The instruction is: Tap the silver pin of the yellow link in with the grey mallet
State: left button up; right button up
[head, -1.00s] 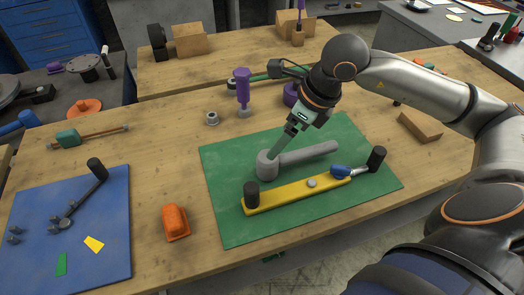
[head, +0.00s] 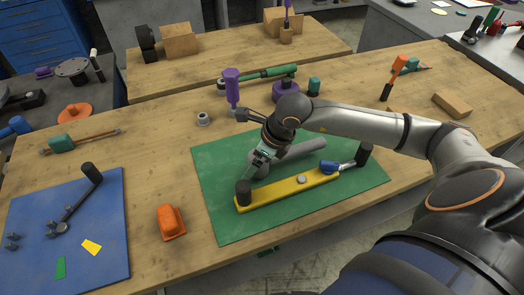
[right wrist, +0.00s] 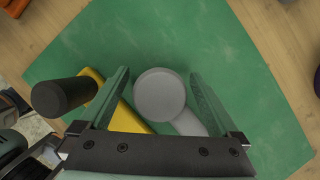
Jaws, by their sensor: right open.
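The yellow link (head: 275,194) lies on the green mat (head: 225,225), with the silver pin (head: 301,179) standing a little proud of its middle. The grey mallet lies just behind it, its handle (head: 305,149) pointing right. In the right wrist view the round mallet head (right wrist: 160,97) shows between the fingers, with clear space on both sides. My right gripper (right wrist: 158,72) is open over the head. In the head view my right gripper (head: 250,170) and wrist partly hide the mallet head. My left gripper is not in view.
A black post (head: 243,192) rises at the link's left end; a blue part (head: 328,168) and another black post (head: 364,154) are at its right. An orange block (head: 171,222) and a blue mat (head: 85,255) lie left. A purple-handled tool (head: 232,88) stands behind.

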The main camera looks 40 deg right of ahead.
jog(key=shift+c, duration=0.3)
grip_shut()
dwell(0.5)
